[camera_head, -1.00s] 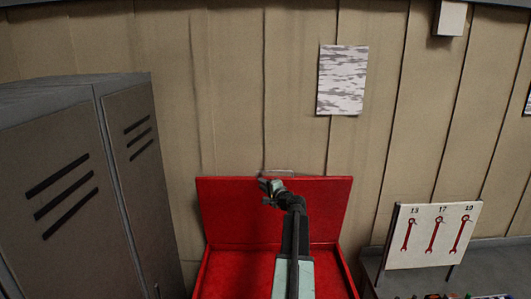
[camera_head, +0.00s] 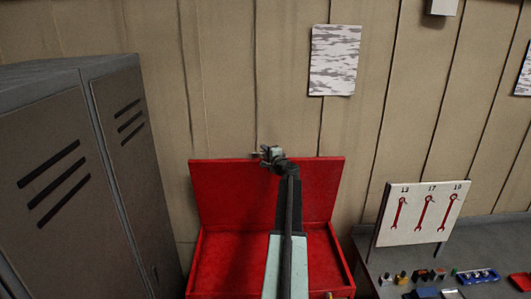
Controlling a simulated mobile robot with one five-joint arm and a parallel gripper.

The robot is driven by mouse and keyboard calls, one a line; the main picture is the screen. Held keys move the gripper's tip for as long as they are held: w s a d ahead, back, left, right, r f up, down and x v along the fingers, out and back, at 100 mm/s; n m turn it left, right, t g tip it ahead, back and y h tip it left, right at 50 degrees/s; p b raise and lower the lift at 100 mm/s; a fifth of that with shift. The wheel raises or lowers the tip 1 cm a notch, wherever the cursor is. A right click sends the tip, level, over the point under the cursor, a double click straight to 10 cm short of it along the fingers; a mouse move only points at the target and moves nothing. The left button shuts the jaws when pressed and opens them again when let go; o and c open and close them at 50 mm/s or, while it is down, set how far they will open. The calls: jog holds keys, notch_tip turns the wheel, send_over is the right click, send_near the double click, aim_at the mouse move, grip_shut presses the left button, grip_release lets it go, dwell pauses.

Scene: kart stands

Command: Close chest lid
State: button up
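The red chest (camera_head: 207,262) stands against the wooden wall, low in the middle of the view. Its lid (camera_head: 225,195) is raised and stands nearly upright at the back. My arm reaches forward over the chest. My gripper (camera_head: 262,154) is at the lid's top edge, near its middle. Whether it touches the lid cannot be told. The finger opening is too small and dark to read. My arm hides part of the lid and of the chest's inside.
A grey locker (camera_head: 75,170) stands close on the left. On the right is a grey workbench (camera_head: 480,235) with a wrench board (camera_head: 422,213), a blue tray (camera_head: 475,276) and several small items. A patterned sheet (camera_head: 335,60) hangs on the wall above.

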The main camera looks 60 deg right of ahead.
grip_shut()
dwell(1.4)
